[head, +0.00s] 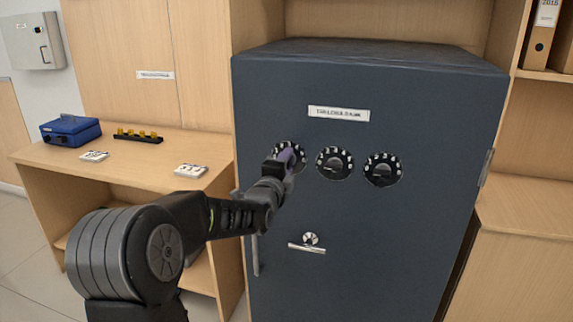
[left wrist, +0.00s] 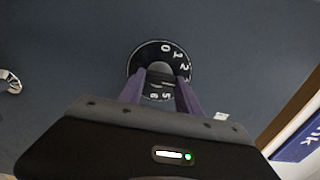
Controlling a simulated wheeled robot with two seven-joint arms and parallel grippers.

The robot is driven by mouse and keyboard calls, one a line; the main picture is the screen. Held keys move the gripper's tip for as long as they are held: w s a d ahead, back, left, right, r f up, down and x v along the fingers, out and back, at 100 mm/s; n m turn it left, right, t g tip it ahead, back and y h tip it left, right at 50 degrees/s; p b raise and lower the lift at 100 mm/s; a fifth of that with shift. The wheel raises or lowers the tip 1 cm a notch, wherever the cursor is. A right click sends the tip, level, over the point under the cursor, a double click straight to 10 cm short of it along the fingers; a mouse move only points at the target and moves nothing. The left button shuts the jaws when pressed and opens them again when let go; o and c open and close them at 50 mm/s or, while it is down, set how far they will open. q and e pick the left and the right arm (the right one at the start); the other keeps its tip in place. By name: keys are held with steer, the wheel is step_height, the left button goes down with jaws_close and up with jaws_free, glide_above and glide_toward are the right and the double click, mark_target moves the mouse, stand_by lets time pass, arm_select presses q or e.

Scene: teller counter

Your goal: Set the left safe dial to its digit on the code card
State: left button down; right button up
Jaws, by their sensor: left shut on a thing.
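The dark blue-grey safe (head: 365,230) fills the middle of the head view. It has three black dials with white digits in a row: the left dial (head: 289,147), the middle dial (head: 335,163) and the right dial (head: 382,169). My left gripper (head: 289,159) is at the left dial and covers part of it. In the left wrist view its purple fingers (left wrist: 164,90) are shut on the knob of the left dial (left wrist: 165,50); digits 0, 1 and 2 show around the upper rim. Two small white cards (head: 94,156) and (head: 191,170) lie on the desk; their print is too small to read surely. My right gripper is out of view.
A silver handle (head: 308,245) sticks out of the safe door below the dials. A long vertical bar (head: 255,256) is at the door's left side. A blue cash box (head: 71,130) and a black rack with yellow pieces (head: 138,136) stand on the wooden desk (head: 130,172).

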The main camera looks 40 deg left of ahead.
arm_select(q)
steer(key=c, duration=0.8)
jaws_free()
steer(key=shift+c, duration=0.2)
steer(key=v, duration=0.8)
steer(key=shift+w, duration=0.1)
